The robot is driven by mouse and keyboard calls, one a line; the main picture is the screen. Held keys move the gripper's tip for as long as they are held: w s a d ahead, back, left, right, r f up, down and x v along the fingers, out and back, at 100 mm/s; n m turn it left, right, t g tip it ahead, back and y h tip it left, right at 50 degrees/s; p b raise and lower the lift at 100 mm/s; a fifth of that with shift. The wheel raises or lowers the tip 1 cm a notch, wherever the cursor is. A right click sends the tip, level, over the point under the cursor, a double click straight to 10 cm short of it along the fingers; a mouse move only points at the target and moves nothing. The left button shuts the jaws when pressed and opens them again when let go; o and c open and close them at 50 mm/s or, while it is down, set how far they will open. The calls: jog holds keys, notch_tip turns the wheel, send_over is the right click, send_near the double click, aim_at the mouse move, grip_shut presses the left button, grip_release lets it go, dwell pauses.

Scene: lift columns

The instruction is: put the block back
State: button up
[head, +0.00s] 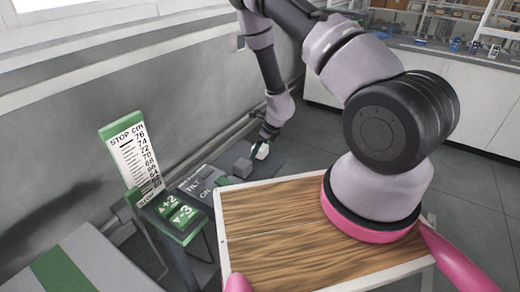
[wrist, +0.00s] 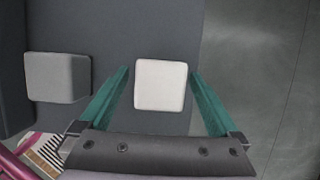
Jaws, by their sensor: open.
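A white block (wrist: 160,85) lies on a dark grey surface (wrist: 130,20) in the wrist view, between the two teal fingers of my gripper (wrist: 160,100). The fingers are open, with a gap on each side of it. A grey block (wrist: 57,77) stands to the left, outside the left finger. In the head view my gripper (head: 264,143) is low over the far end of the dark panel, with the white block (head: 261,152) at its tip. The grey block (head: 243,167) is just left of it. Contact between the fingers and the white block does not show.
The panel (head: 205,180) bears the words TILT and ON. Left of it are green +2 and -3 plates (head: 176,211) and an upright STOP cm scale (head: 137,160). A wood-grained top (head: 265,215) lies in front. Bare floor is right of the panel.

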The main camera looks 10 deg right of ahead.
jog(key=s+a+r+n+y, duration=0.15)
jog(key=r+n, duration=0.25)
jog(key=r, duration=0.9)
jog(key=s+r+n+y, duration=0.1)
jog(key=s+r+n, duration=0.2)
jog(key=r, duration=1)
jog(key=s+a+r+n+y, duration=0.1)
jog(key=s+r+n, duration=0.25)
jog(key=r, duration=1.05)
jog(key=s+d+r+n+t+h, duration=0.2)
jog(key=s+d+r+n, duration=0.2)
jog(key=s+r+n, duration=0.2)
jog(key=s+d+r+n+t+h, duration=0.2)
jog(key=s+d+r+n, duration=0.2)
jog(key=s+r, duration=0.5)
jog(key=shift+s+d+n+h, duration=0.15)
jog(key=shift+s+n+h, duration=0.3)
jog(key=shift+n, duration=0.7)
jog(key=shift+s, duration=0.1)
